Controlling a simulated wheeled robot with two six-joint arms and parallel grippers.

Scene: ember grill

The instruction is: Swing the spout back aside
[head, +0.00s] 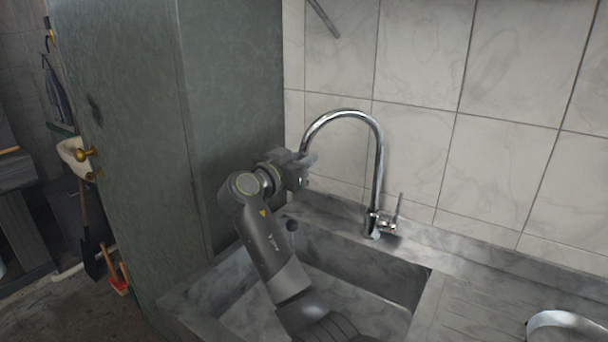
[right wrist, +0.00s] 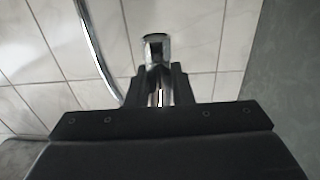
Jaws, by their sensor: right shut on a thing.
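The chrome spout (head: 345,111) arches up from its base at the back of the sink and curves over to the left. My right gripper (head: 304,160) is at the spout's hanging left end, above the left part of the sink. In the right wrist view, the right gripper (right wrist: 160,82) is shut on the spout end (right wrist: 156,46), which shows between and beyond the fingers. The upright pipe of the spout (right wrist: 97,45) shows at the left there. The tap lever (head: 398,208) stands at the right of the base. My left gripper is not in view.
The grey stone sink (head: 425,300) lies below the arm. A tall green cabinet (head: 232,90) stands close on the left of the arm. The tiled wall (head: 420,140) is behind the tap. A metal ring-shaped thing (head: 565,322) is at the lower right.

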